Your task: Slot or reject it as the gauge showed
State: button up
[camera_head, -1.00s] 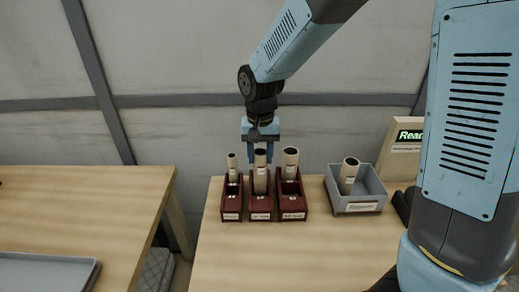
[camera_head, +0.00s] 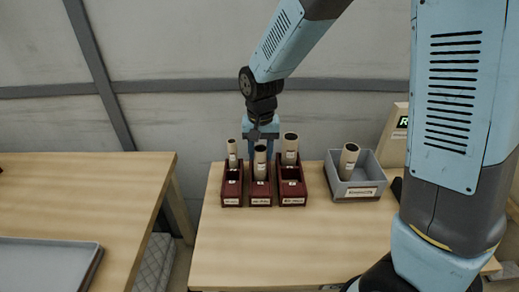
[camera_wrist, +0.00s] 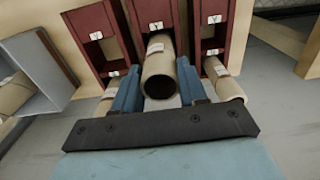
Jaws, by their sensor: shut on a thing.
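My gripper (camera_head: 262,150) is shut on a cream wadding roll (camera_head: 260,163) with a dark bore and a pale label. The roll (camera_wrist: 160,72) is upright in the head view, at the rear compartment of the middle dark red rack (camera_head: 260,201). I cannot tell whether it rests on the rack floor. The blue fingers grip its sides in the wrist view. The left red rack (camera_head: 232,202) and right red rack (camera_head: 293,202) each have a roll standing at the back. The grey bin (camera_head: 368,193) holds another roll (camera_head: 349,160).
A gauge box (camera_head: 395,140) with a green-lit screen stands at the right, mostly hidden by my arm. The table (camera_head: 290,245) is clear in front of the racks. A second table (camera_head: 80,195) with a grey tray (camera_head: 45,262) stands at the left, across a gap.

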jog(key=o, duration=0.9)
jog(key=shift+r, duration=0.1)
